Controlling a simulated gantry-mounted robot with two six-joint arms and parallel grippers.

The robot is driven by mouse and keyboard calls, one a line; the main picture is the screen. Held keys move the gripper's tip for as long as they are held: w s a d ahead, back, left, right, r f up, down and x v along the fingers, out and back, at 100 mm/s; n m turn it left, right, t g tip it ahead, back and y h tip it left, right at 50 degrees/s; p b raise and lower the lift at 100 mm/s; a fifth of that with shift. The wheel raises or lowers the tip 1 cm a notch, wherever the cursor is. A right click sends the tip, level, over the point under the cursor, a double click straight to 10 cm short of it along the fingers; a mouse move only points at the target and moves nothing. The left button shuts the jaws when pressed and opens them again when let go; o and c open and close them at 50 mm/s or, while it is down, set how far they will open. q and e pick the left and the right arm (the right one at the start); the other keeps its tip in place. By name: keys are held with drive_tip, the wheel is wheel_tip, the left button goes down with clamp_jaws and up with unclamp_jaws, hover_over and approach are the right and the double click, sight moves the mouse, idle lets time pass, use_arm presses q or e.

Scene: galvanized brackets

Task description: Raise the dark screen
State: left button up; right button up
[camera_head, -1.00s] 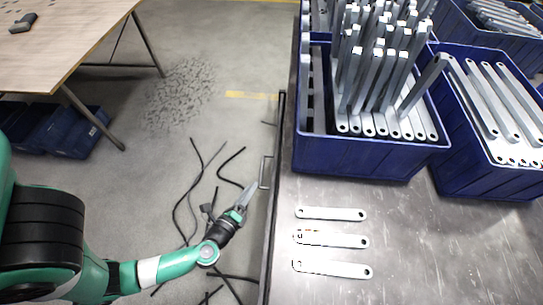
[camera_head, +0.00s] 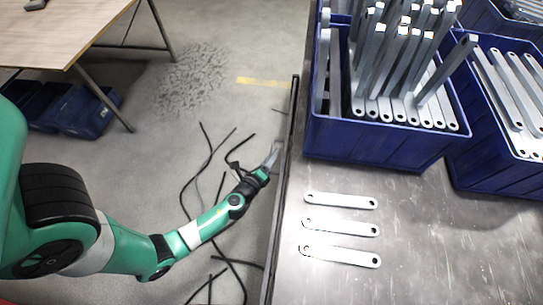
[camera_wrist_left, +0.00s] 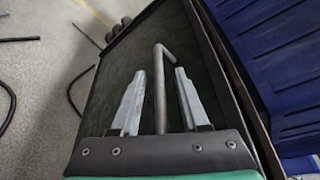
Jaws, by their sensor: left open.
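The dark screen (camera_wrist_left: 120,65) is a flat dark panel along the table's left side. In the head view only its thin dark edge (camera_head: 284,170) shows. A grey bent bar handle (camera_wrist_left: 160,90) stands on its face in the left wrist view. My left gripper (camera_head: 273,153) is beside the screen's edge in the head view. In the left wrist view its two fingers (camera_wrist_left: 158,75) are apart, with the handle bar between them. I cannot tell whether either finger touches the bar. My right gripper is in neither view.
Three flat galvanized brackets (camera_head: 340,228) lie on the metal table (camera_head: 430,240). A blue bin (camera_head: 375,143) full of upright brackets stands behind them, with another blue bin (camera_head: 480,175) to its right. Dark cables (camera_head: 205,165) lie on the floor below my left arm.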

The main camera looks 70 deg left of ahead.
use_arm(q)
clamp_jaws()
idle(1.4)
